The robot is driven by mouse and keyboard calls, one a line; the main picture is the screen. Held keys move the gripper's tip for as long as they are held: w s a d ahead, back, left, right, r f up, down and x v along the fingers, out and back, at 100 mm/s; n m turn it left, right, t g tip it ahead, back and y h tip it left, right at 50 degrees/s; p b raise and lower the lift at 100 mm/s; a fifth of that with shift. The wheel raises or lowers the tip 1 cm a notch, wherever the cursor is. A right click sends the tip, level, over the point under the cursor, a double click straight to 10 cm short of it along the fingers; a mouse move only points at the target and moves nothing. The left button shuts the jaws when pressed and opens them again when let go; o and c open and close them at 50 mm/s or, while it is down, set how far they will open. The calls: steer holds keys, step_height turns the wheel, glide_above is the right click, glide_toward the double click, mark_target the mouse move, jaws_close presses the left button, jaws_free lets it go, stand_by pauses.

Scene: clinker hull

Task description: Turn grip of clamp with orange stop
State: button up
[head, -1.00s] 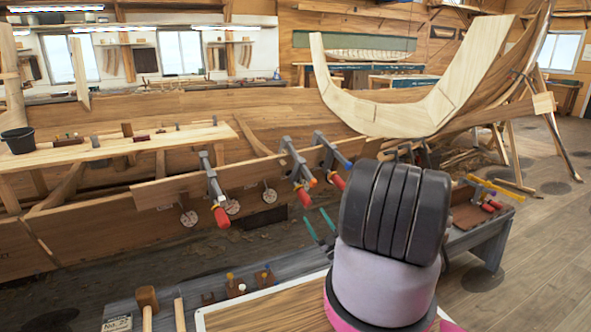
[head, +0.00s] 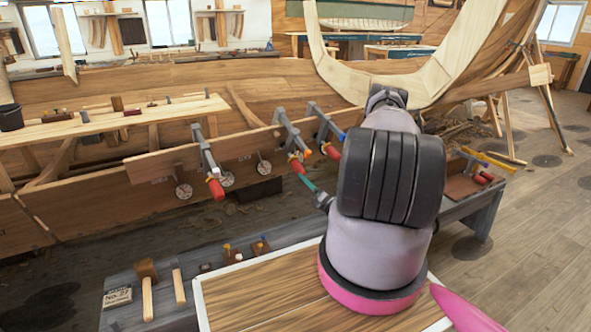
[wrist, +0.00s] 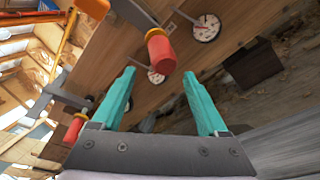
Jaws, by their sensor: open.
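Three bar clamps with red grips hold a plank on the hull. The middle clamp (head: 286,133) has an orange stop (head: 308,153) and a red grip (head: 298,168). My gripper (head: 301,178) is close to that grip in the head view; only part of its teal fingers shows past my wrist. In the wrist view, my gripper (wrist: 158,74) is open and empty. A red grip (wrist: 162,52) lies just beyond the gap between the fingertips, and an orange cap (wrist: 92,8) shows at upper left. I cannot tell whether a finger touches the grip.
The left clamp (head: 205,150) and the right clamp with a blue stop (head: 325,125) flank the middle one. The right clamp's grip (wrist: 75,128) shows left of the fingers in the wrist view. A bench with a mallet (head: 147,285) and small tools stands in front.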

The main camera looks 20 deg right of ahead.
mark_target(295, 168)
steer(key=n, duration=0.3)
steer(key=s+r+n+g+h, duration=0.1)
steer(key=n, duration=0.2)
steer(key=n+g, duration=0.1)
steer(key=n, duration=0.2)
steer(key=shift+s+d+r, duration=0.15)
steer(key=shift+d+r, duration=0.15)
steer(key=shift+d, duration=0.1)
steer(key=w, duration=0.3)
steer(key=w+a, duration=0.1)
steer(key=w, duration=0.6)
steer(key=shift+w+a, duration=0.3)
steer(key=shift+w, duration=0.05)
jaws_close()
